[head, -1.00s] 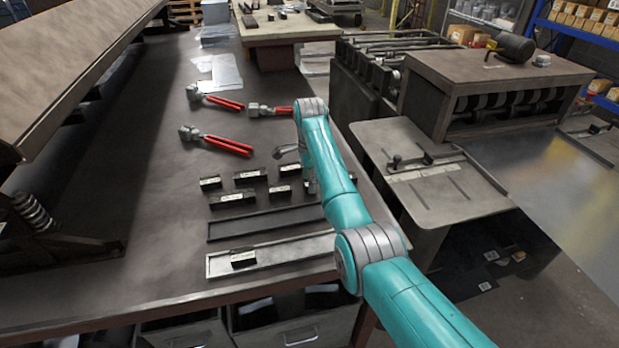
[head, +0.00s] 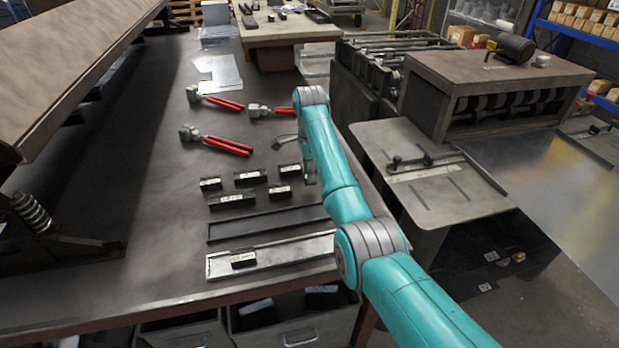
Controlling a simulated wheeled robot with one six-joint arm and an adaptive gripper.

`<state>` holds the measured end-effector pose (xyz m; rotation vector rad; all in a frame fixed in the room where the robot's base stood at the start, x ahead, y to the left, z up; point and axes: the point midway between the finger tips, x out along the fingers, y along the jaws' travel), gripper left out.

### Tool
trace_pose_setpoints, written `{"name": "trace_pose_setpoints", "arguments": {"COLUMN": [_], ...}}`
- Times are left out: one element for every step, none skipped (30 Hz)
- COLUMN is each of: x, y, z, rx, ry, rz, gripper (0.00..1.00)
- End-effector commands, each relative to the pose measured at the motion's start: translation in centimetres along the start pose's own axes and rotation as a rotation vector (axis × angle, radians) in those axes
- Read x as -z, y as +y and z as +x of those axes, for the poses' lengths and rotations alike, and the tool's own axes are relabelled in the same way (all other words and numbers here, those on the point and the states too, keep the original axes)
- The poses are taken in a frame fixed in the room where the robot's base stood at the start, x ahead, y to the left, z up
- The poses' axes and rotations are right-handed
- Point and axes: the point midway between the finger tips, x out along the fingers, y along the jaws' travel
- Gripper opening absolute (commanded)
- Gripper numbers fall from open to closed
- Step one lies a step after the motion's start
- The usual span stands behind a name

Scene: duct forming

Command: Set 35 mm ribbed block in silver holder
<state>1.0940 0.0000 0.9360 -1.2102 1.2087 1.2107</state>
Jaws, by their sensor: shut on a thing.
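The silver holder (head: 285,259) is a long, shallow light-grey tray near the front edge of the bench. One dark block (head: 243,260) with a pale label lies in its left part. My gripper (head: 310,179) is mostly hidden behind my teal arm, at the right end of the block group. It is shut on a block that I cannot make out. Several dark labelled blocks stand behind the holders, among them a long one (head: 232,201), one at the left (head: 210,184) and one at the back (head: 250,177). Their ribs and sizes are too small to tell.
A dark holder (head: 225,233) lies empty between the blocks and the silver holder. Red-handled tools (head: 228,145) lie farther back, with pale sheets (head: 222,74) behind them. A machine with a flat plate (head: 430,180) stands to the right. The bench's left-middle is clear.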

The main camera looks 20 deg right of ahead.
Motion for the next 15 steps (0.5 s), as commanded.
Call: {"name": "trace_pose_setpoints", "arguments": {"x": [0.0,0.0,0.0,0.0,0.0,0.0,0.0,0.0,0.0,0.0,0.0,0.0,0.0,0.0,0.0], "y": [-0.1,-0.1,-0.1,-0.1,-0.1,-0.1,-0.1,-0.1,-0.1,-0.1,-0.1,-0.1,-0.1,-0.1,-0.1], "z": [-0.6,-0.9,-1.4,-1.7,-2.0,-2.4,-2.7,-3.0,-3.4,-3.7,-4.0,-4.4,-4.7,-5.0,-5.2], "rx": [0.002,0.002,0.003,0.002,0.002,0.003,0.003,0.004,0.003,0.003,0.002,0.002,0.002,0.003,0.002], "ry": [0.000,0.000,0.000,0.000,0.000,0.000,0.000,0.000,0.000,0.000,0.000,0.000,0.000,0.000,0.000], "rz": [0.000,0.000,0.000,0.000,0.000,0.000,0.000,0.000,0.000,0.000,0.000,0.000,0.000,0.000,0.000], "gripper": [0.00,0.00,0.00,0.00,0.00,0.00,0.00,0.00,0.00,0.00,0.00,0.00,0.00,0.00,0.00]}}
